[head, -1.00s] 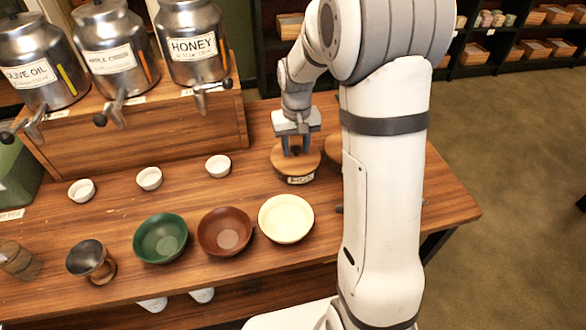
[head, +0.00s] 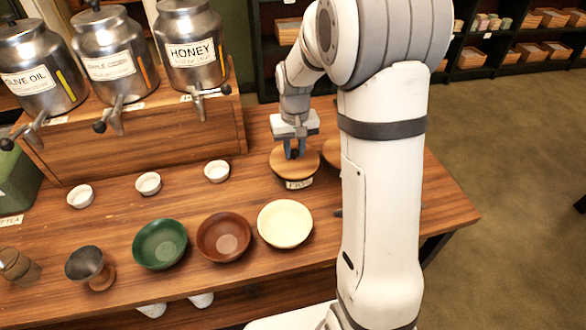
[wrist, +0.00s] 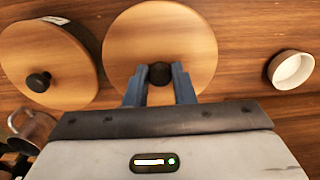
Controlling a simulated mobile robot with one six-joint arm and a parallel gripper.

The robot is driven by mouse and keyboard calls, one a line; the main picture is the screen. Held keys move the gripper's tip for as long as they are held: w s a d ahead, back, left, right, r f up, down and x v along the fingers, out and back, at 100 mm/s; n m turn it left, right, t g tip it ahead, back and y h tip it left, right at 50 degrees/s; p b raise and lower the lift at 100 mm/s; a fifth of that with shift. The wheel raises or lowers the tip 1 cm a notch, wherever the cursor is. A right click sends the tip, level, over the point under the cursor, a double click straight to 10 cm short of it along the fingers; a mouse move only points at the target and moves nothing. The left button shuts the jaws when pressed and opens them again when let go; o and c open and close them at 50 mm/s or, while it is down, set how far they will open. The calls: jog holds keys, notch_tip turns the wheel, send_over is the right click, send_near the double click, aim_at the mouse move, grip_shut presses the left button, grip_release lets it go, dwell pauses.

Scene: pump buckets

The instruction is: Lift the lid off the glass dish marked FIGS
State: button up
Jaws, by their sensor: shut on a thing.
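The round wooden lid (head: 280,160) sits over the dish marked FIGS (head: 299,184), on the table's right part. The dish's label shows below the lid's front edge; most of the dish is hidden. My gripper (head: 294,151) reaches down from above to the lid's middle. In the wrist view, my gripper (wrist: 159,84) has its two blue fingers on either side of the lid's black knob (wrist: 159,72), shut on it. The lid (wrist: 160,35) looks level. I cannot tell whether there is a gap between lid and dish.
A second wooden-lidded dish (wrist: 45,60) stands close beside it, partly behind my arm in the head view. A cream bowl (head: 285,223), brown bowl (head: 223,237) and green bowl (head: 160,243) stand in front. A white cup (head: 217,171) is to the left.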

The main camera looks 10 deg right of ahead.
jog(key=shift+r+p, duration=1.35)
jog(key=shift+r, duration=0.7)
